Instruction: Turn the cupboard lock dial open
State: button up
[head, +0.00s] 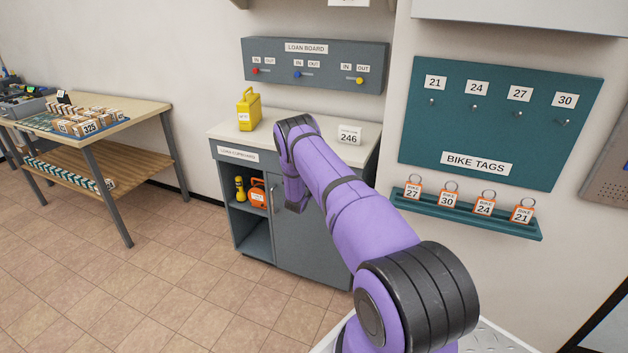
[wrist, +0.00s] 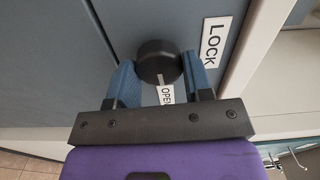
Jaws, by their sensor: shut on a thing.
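The lock dial (wrist: 158,56) is a round black knob on the grey-blue cupboard front in the wrist view. A white mark on its rim points down toward the OPEN label (wrist: 167,96). The LOCK label (wrist: 215,42) is to the right of the dial. My gripper (wrist: 158,66) has one blue finger on each side of the dial and is shut on it. In the head view the loan cupboard (head: 312,240) stands by the wall with its door closed. My arm hides the dial and the fingers there.
A yellow can (head: 249,109) and a 246 card (head: 349,135) stand on the cupboard top. The open shelf at left holds an orange case (head: 257,194) and a yellow torch (head: 240,189). The bike tag ledge (head: 465,213) is at right. The floor at left is clear.

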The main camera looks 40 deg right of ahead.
jog(key=shift+m, duration=0.4)
jog(key=o, duration=0.9)
jog(key=v, duration=1)
jog(key=shift+s+a+f, duration=0.1)
jog(key=shift+s+a, duration=0.1)
jog(key=shift+a, duration=0.15)
